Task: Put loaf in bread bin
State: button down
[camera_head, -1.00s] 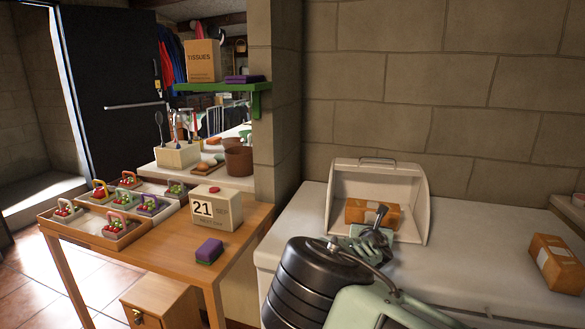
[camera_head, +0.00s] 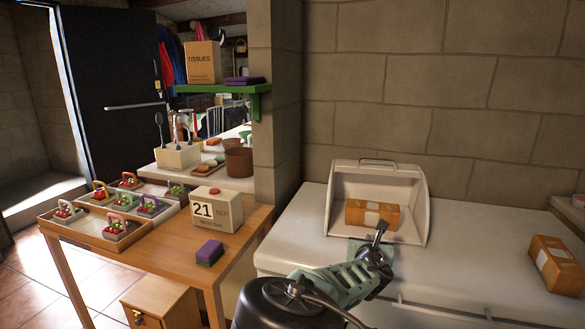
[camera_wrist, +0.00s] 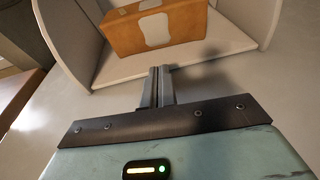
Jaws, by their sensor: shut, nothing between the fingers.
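The bread bin (camera_head: 413,205) is a pale open box with a handle on top, standing on the white counter against the wall; its open side faces me. A brown loaf-shaped pack with a pale label (camera_head: 384,223) lies inside on its floor. In the wrist view the loaf (camera_wrist: 185,22) sits in the bin (camera_wrist: 110,68), ahead of my fingers. My gripper (camera_head: 382,228) is just in front of the bin. In the wrist view my gripper (camera_wrist: 161,72) has its fingers together with nothing between them, apart from the loaf.
A similar brown pack (camera_head: 557,265) lies on the right of the white counter (camera_head: 480,265). The counter between it and the bin is clear. A wooden table (camera_head: 175,248) on the left holds a calendar block (camera_head: 212,211), a purple sponge (camera_head: 209,252) and trays of small baskets.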

jog(key=shift+f+v, duration=0.25)
jog(key=shift+v, duration=0.85)
jog(key=shift+f+v, duration=0.25)
jog(key=shift+v, duration=0.8)
jog(key=shift+f+v, duration=0.25)
jog(key=shift+v, duration=0.85)
jog(key=shift+s, duration=0.2)
